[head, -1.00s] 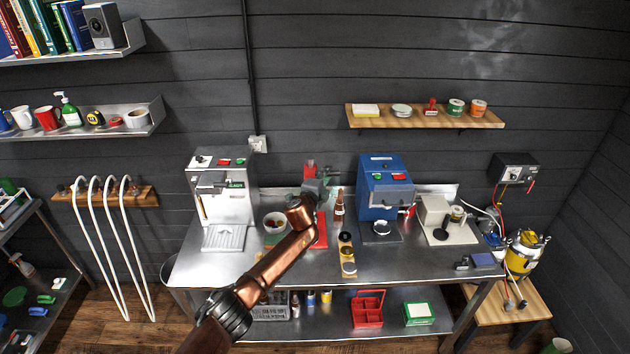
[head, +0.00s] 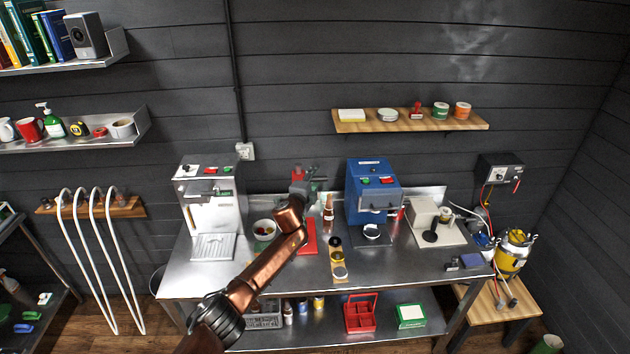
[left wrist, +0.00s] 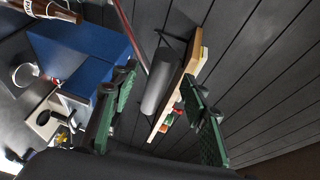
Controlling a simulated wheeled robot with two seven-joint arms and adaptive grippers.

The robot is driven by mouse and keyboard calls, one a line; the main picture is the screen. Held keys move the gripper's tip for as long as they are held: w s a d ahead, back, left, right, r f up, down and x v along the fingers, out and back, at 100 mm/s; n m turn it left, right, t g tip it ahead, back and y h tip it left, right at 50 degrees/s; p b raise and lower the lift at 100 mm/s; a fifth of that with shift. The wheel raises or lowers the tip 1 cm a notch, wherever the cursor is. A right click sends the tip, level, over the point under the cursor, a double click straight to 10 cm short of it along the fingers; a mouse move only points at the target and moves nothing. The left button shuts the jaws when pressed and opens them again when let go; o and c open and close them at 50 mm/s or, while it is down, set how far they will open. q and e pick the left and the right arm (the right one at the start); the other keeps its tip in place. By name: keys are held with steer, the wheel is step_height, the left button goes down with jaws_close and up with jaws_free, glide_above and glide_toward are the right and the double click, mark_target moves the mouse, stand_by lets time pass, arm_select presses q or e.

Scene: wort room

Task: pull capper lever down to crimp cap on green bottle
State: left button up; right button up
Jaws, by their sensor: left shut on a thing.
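The red capper (head: 311,236) stands on the steel bench, its base showing beside my arm and its red top above my gripper. My left gripper (head: 308,186) is at the capper's upper part. In the left wrist view, a grey cylindrical grip on a thin red rod, apparently the capper lever (left wrist: 160,82), lies between the green-padded fingers (left wrist: 160,112). The gripper is shut on it. No green bottle can be made out; my arm covers much of the capper. A brown bottle (head: 328,209) stands just right of the capper. My right gripper is not in view.
A white machine (head: 212,205) and a bowl (head: 264,230) stand left of the capper. A blue machine (head: 372,190) stands to the right. A wooden strip with round pieces (head: 338,260) lies in front. A wooden wall shelf (head: 410,122) hangs above.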

arm_select(q)
steer(key=shift+d+r, duration=0.1)
steer(key=shift+r, duration=0.15)
steer(key=shift+s, duration=0.2)
steer(key=v, duration=1.1)
steer(key=shift+s+a+f, duration=0.15)
steer(key=shift+s+a, duration=0.05)
steer(key=shift+a, duration=0.05)
